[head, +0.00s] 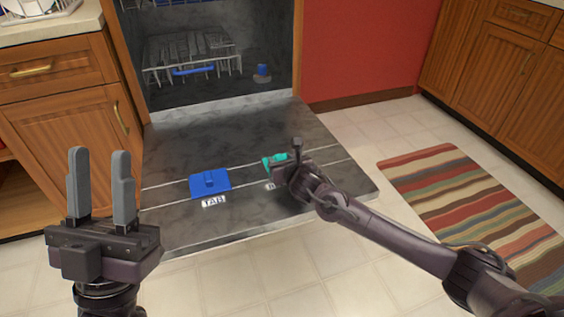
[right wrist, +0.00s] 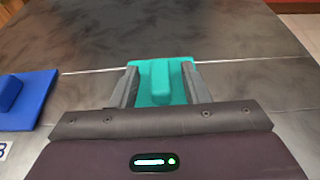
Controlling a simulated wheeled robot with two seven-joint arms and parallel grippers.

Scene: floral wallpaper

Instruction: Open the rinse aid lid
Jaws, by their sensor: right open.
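The teal rinse aid lid (head: 273,161) is on the inner face of the lowered dishwasher door (head: 210,139), partly hidden by my right gripper (head: 285,165) in the head view. In the right wrist view, the lid (right wrist: 147,95) lies flat with a raised ridge along its middle. My right gripper (right wrist: 163,85) is open, with one finger on each side of that ridge. I cannot tell whether the fingers touch the lid. My left gripper (head: 100,185) is open and empty, at the left, apart from the door.
A blue lid (head: 210,183) labelled TAB sits left of the teal one; it also shows in the right wrist view (right wrist: 27,102). The lower rack (head: 190,58) is inside the dishwasher. Wooden cabinets (head: 60,95) stand at left. A striped rug (head: 470,195) lies at right.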

